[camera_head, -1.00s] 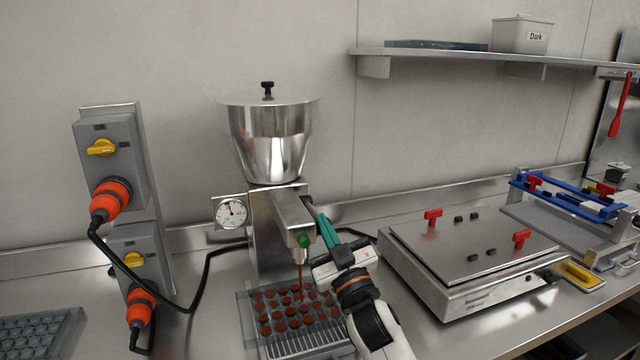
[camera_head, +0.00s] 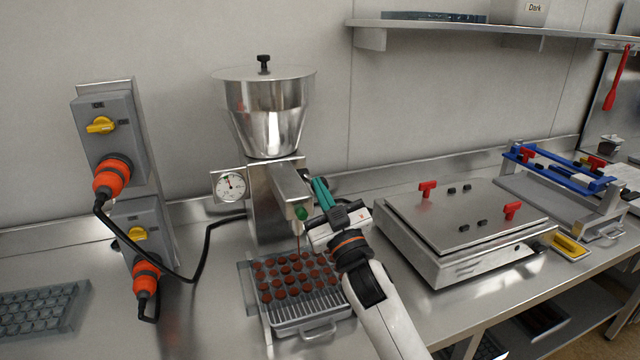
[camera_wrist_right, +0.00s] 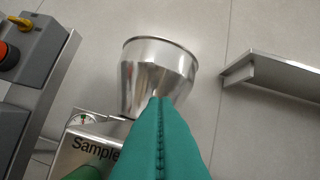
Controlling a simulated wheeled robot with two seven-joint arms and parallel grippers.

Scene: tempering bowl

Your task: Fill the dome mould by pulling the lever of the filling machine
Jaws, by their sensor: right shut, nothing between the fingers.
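The filling machine has a steel hopper (camera_head: 265,112) over a steel body. Its spout arm carries a green knob (camera_head: 301,213), probably the lever's end. A thin brown stream falls from the spout. The dome mould (camera_head: 268,286) sits on the drip grid (camera_head: 325,302) under it, with brown in many cavities. My right gripper (camera_head: 318,188) is beside the spout arm, its green fingers shut with nothing between them. In the wrist view the hopper (camera_wrist_right: 158,75) stands beyond the closed fingers (camera_wrist_right: 160,125), and green shows at the lower left. My left gripper is not in view.
A flat steel machine with red handles (camera_head: 470,225) stands to the right. Switch boxes with orange plugs (camera_head: 112,178) and a black cable stand at the left. An empty grey mould (camera_head: 40,310) lies at the far left. A shelf (camera_head: 480,30) hangs above.

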